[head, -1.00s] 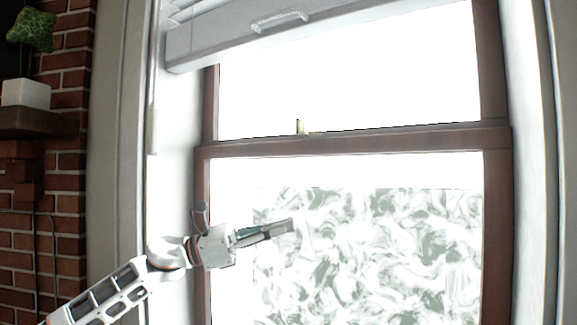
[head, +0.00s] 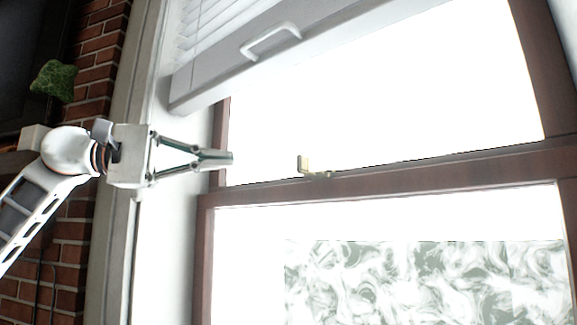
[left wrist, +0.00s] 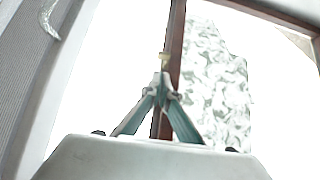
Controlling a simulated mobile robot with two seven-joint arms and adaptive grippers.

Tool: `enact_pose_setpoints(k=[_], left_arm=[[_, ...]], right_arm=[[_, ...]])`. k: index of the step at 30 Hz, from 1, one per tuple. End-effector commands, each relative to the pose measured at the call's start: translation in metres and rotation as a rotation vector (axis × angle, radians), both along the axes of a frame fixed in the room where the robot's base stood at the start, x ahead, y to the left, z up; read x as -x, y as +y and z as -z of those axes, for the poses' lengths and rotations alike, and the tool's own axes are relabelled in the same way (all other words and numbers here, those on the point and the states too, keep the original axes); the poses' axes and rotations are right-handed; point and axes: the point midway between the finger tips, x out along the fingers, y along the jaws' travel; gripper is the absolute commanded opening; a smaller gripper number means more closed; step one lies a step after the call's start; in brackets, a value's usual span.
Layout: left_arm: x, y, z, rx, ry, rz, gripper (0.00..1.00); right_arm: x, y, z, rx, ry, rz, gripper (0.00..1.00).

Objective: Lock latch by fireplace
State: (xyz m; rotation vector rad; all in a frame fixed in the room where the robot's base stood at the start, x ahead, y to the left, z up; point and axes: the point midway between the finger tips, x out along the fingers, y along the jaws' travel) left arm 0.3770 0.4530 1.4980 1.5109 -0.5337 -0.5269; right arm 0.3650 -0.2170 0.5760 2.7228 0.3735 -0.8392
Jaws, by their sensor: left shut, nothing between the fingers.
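The small brass latch (head: 305,165) sits on top of the brown middle rail (head: 400,173) of the window. It has an upright tab and a low base on the rail. My left gripper (head: 230,157) is shut and empty, to the left of the latch and apart from it in the head view, at nearly the same height. In the left wrist view the shut fingertips (left wrist: 162,76) point toward the latch (left wrist: 165,57), which shows just beyond them along the brown rail (left wrist: 175,35). My right gripper is in neither view.
A white blind with a pull handle (head: 271,40) hangs above the latch. A brick wall (head: 82,200) and a potted plant (head: 54,80) are at the left. Bright window panes lie above and below the rail, the lower one partly patterned (head: 430,280).

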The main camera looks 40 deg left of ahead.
Motion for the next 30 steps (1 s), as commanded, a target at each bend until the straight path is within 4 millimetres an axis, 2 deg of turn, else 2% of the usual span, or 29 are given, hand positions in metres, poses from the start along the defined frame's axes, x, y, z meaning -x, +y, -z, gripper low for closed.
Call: enact_pose_setpoints(k=[6,14,21,30], left_arm=[[-0.001,0.0,0.001,0.002,0.003,0.001,0.0],[-0.01,-0.007,0.001,0.002,0.005,0.002,0.0],[-0.033,-0.025,0.001,0.001,0.007,0.001,0.0],[-0.062,-0.048,0.002,0.002,0.009,0.001,0.0]], right_arm=[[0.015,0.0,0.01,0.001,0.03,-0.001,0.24],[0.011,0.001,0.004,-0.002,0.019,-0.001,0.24],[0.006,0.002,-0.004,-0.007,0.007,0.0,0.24],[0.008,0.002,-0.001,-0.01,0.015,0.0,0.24]])
